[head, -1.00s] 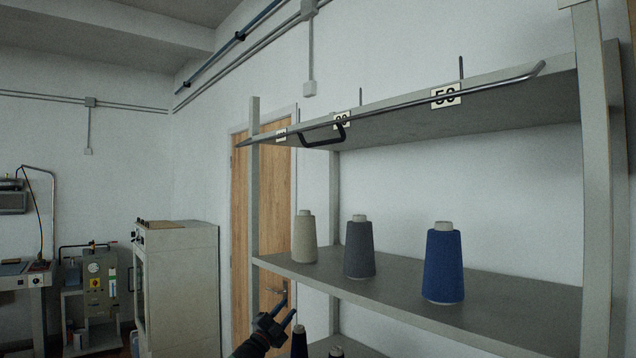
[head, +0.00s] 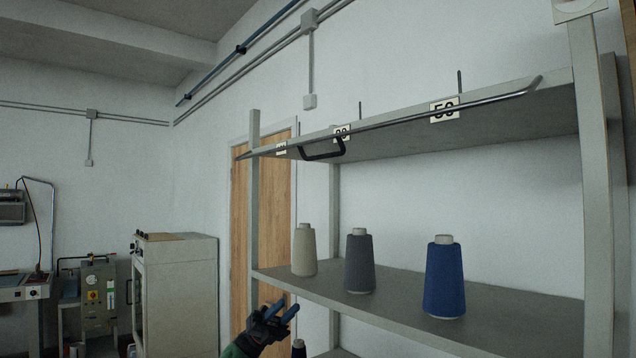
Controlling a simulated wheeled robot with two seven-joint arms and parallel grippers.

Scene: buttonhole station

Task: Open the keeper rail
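The keeper rail (head: 405,118) is a thin metal bar running along the front edge of the top shelf. A black handle (head: 322,155) hangs from it near its left end. My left gripper (head: 283,307) is low in the head view, below and left of the handle and well apart from it. Its two blue fingers are spread with nothing between them. It is in front of the shelf unit's left side, near the middle shelf's edge. My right gripper is not in view.
Beige (head: 304,252), grey (head: 360,263) and blue (head: 444,280) thread cones stand on the middle shelf (head: 520,308). Number cards (head: 445,110) mark the top shelf edge. A grey cabinet (head: 180,295) stands left. The space before the rail is clear.

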